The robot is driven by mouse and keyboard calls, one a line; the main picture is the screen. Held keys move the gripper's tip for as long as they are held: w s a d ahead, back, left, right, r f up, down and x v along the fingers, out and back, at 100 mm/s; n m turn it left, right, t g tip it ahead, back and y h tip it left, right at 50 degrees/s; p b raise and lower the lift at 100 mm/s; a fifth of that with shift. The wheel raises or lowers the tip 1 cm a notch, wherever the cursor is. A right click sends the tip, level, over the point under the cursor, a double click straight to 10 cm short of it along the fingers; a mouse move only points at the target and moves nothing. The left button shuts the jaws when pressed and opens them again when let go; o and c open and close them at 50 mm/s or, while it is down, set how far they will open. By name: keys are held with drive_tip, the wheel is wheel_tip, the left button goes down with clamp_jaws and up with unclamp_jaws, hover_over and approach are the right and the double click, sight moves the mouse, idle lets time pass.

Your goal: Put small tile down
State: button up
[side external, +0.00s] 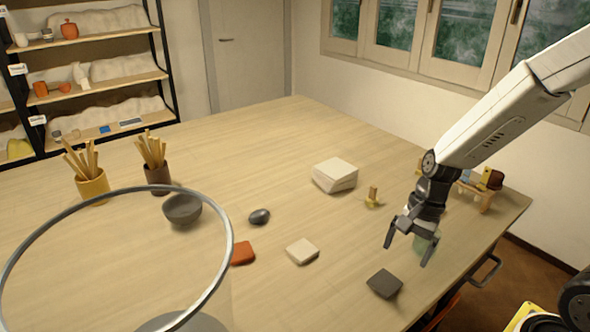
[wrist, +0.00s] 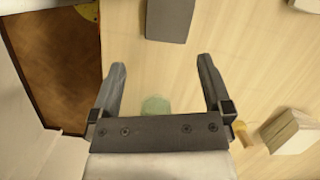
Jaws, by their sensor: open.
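My gripper (side external: 408,247) is open and empty above the right part of the table; its two spread fingers also show in the wrist view (wrist: 161,66). Three flat tiles lie on the table: a dark grey tile (side external: 384,283), a cream tile (side external: 302,251) and a red tile (side external: 243,252). I cannot tell which is the task's small tile. The dark tile lies nearest, in front of my gripper, and appears at the top of the wrist view (wrist: 170,18). A pale green round thing (wrist: 155,106) stands behind my fingers, partly hidden.
A thick cream block (side external: 335,175) and a small yellow piece (side external: 373,198) stand farther back. A dark bowl (side external: 182,210), a dark pebble-like thing (side external: 259,217) and two stick-filled cups (side external: 92,187) are left. The table's right edge is near.

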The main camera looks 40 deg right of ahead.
drive_tip(key=n+h, duration=0.1)
drive_tip(key=n, duration=0.2)
drive_tip(key=n+t+h, duration=0.1)
drive_tip(key=n, duration=0.3)
drive_tip(key=s+a+r+n+t+h, duration=0.1)
drive_tip(key=n, duration=0.6)
drive_tip(key=shift+a+r+t, duration=0.15)
drive_tip(key=shift+r+t, duration=0.05)
drive_tip(key=shift+t, duration=0.2)
